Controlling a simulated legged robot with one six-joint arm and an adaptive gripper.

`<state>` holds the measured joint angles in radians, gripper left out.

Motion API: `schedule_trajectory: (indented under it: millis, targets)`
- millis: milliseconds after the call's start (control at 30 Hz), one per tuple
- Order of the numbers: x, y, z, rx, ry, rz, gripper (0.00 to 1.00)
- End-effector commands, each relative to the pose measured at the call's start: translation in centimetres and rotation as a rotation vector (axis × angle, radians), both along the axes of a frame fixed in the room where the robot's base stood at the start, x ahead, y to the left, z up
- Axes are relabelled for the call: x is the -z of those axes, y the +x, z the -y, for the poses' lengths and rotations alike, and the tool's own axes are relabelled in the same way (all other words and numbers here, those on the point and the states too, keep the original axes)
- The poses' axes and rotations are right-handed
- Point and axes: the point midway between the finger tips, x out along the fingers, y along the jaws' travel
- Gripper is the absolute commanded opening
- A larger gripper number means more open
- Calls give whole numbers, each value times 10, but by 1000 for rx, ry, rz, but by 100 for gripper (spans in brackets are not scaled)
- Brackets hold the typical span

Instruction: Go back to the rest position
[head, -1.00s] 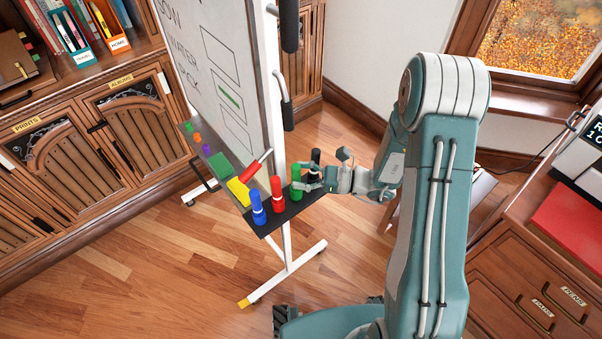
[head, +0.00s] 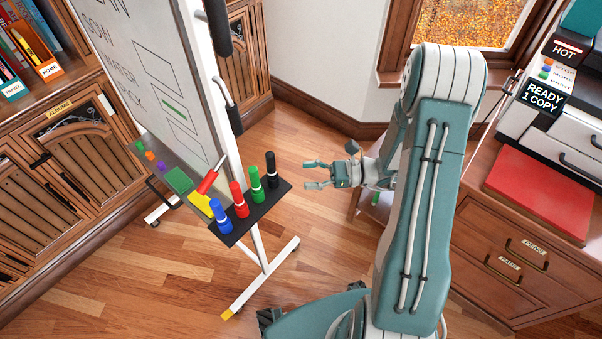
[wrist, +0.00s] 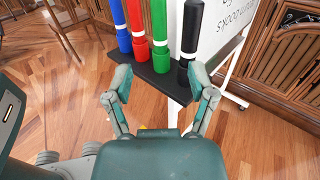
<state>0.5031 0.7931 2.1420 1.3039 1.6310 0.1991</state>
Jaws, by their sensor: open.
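My gripper (head: 316,174) is open and empty, to the right of the marker tray and apart from it. In the wrist view its two fingers (wrist: 160,88) stand wide apart in front of the tray. The black tray (head: 243,224) at the whiteboard (head: 130,50) holds a blue marker (head: 221,217), a red marker (head: 239,199), a green marker (head: 256,184) and a black marker (head: 272,170), all upright. The same markers show in the wrist view, with the black one (wrist: 191,28) at the right end.
A yellow block (head: 200,206) and a green block (head: 179,181) lie on the board's ledge. The board's white foot (head: 262,278) rests on the wood floor. A cabinet with a red folder (head: 541,193) and a copier (head: 560,110) stands at right. Shelves stand at left.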

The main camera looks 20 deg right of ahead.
Motion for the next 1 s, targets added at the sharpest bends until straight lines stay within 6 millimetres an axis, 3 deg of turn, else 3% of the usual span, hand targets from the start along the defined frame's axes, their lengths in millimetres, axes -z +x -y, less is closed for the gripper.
schedule_trajectory:
  millis: [567, 733, 1000]
  targets:
    - [-5, -2, -4, -22, -20, 14, 72]
    - [-34, -18, -22, -163, -162, 110, 72]
    - [-77, -60, -44, -438, -476, 327, 72]
